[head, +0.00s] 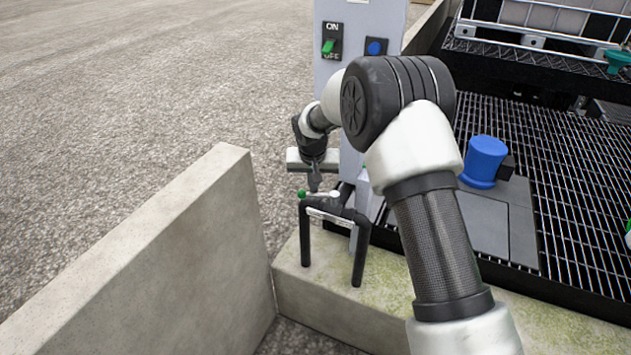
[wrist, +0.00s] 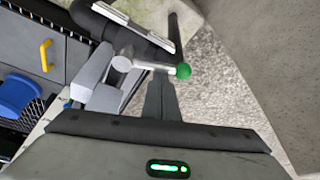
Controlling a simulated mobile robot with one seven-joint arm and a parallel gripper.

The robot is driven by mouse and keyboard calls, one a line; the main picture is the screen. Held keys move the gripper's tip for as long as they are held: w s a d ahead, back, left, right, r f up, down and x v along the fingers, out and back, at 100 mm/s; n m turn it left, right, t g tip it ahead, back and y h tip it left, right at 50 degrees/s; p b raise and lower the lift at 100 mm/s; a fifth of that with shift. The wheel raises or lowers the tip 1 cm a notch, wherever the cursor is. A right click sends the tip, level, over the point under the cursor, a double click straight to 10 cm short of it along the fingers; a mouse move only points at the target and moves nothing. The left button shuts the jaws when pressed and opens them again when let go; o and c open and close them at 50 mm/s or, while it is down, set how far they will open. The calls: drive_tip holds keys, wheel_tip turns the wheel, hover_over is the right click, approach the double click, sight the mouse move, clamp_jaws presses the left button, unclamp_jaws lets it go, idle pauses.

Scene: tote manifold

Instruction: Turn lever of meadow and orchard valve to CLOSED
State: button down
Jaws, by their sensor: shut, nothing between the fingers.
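A black pipe manifold (head: 334,213) with two legs stands on the concrete ledge, with a white label strip whose text is too small to read. A short lever with a green ball knob (head: 301,194) lies along its top, running to a pale pivot (head: 335,195). In the wrist view the green knob (wrist: 183,71) sits at the end of the silver lever (wrist: 150,66), roughly parallel to the pipe (wrist: 125,30). My gripper (head: 314,188) points down, shut and empty, its tips (wrist: 160,78) close beside the lever near the knob. I cannot tell whether they touch.
A grey post (head: 352,90) with an ON/OFF switch (head: 331,44) and blue button (head: 376,47) rises behind the manifold. A concrete wall (head: 150,255) stands at left. A black grating (head: 540,170) with a blue cap (head: 484,160) lies at right.

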drive_tip(key=s+d+n+g+y+p, duration=0.2)
drive_tip(key=s+n, duration=0.4)
drive_tip(key=n, duration=0.6)
drive_tip(key=y+p, duration=0.1)
drive_tip(key=p, duration=0.1)
drive_tip(key=shift+d+p, duration=0.35)
drive_tip(key=shift+p, duration=0.05)
